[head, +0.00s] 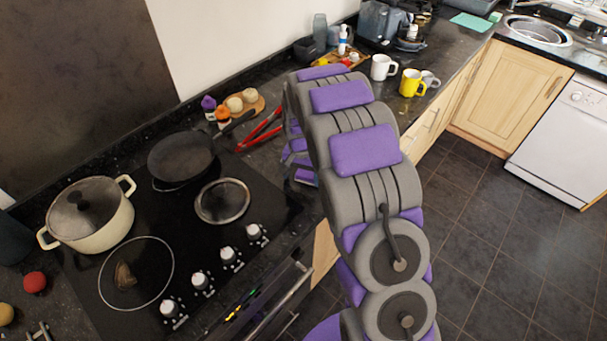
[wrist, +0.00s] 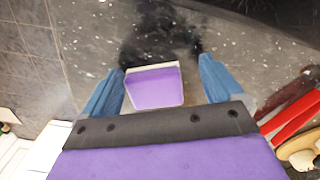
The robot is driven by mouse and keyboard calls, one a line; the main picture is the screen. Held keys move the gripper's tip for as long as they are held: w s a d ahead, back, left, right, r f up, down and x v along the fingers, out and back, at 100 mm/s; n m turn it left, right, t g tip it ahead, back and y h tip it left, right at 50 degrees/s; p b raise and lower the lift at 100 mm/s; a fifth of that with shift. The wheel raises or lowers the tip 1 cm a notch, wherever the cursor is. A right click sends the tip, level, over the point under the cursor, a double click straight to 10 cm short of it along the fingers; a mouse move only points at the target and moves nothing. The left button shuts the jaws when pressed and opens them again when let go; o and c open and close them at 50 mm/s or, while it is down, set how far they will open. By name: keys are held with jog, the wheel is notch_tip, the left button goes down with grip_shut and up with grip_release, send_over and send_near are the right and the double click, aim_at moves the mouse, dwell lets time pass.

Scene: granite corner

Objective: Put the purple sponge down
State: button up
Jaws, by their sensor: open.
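The purple sponge (wrist: 155,89), with a pale edge, lies on the dark speckled countertop (wrist: 85,45) in the wrist view. My gripper (wrist: 161,72) is open, with one blue finger on each side of the sponge. Gaps show between the sponge and both fingers. A dark shadow falls on the counter just beyond the sponge. In the head view my arm reaches down to the counter edge right of the hob and hides most of the gripper.
Red tongs (head: 262,130) lie close left of the gripper. A frying pan (head: 181,160), a lid (head: 222,201) and a cream pot (head: 90,214) stand on the hob. White (head: 383,67) and yellow mugs (head: 412,83) stand further back. The floor is clear at right.

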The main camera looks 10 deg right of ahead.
aim_at(308, 175)
jog(key=r, duration=0.2)
jog(key=d+r+p, duration=0.1)
jog(key=r, duration=0.2)
jog(key=d+r, duration=0.1)
jog(key=r, duration=0.1)
jog(key=shift+w+r+p, duration=0.1)
jog(key=shift+r+p, duration=0.15)
jog(key=shift+p, duration=0.05)
jog(key=s+r+n, duration=0.1)
jog(key=s+r, duration=0.6)
jog(key=s, duration=0.3)
jog(key=s+r+n, duration=0.2)
jog(key=s+r, duration=0.5)
jog(key=s, duration=0.2)
jog(key=s+n+g, duration=0.1)
jog(key=s+n, duration=0.2)
jog(key=s, duration=1.9)
jog(key=shift+r+g+p, duration=0.3)
jog(key=shift+r, duration=0.05)
jog(key=shift+w+a, duration=0.1)
jog(key=shift+a, duration=0.05)
